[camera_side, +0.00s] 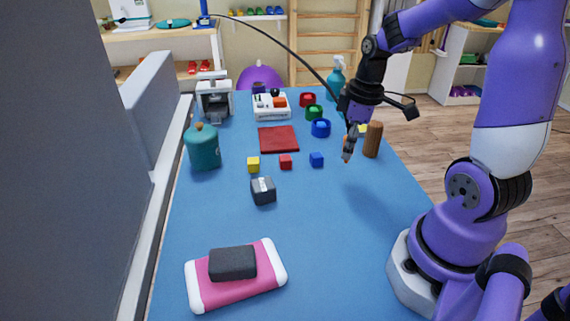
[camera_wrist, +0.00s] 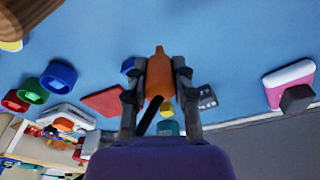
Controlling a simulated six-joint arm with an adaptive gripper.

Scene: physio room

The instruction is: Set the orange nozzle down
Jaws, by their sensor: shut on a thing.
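My gripper (camera_side: 348,152) is above the blue table (camera_side: 210,240), right of the small blue cube (camera_side: 316,159) in the side view. In the wrist view, my gripper (camera_wrist: 158,85) is shut on the orange nozzle (camera_wrist: 159,72), with one finger on each side. The nozzle's narrow tip points to the top of the wrist picture. In the side view only a small orange bit of it shows at the fingers. It appears held clear of the table.
A brown cylinder (camera_side: 373,139) stands close right of my gripper. Red, green and blue cups (camera_side: 320,128) stand behind. A red mat (camera_side: 278,139), small cubes and a teal jar (camera_side: 203,147) are further left. The table's front middle is clear beside a pink pad (camera_side: 235,287).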

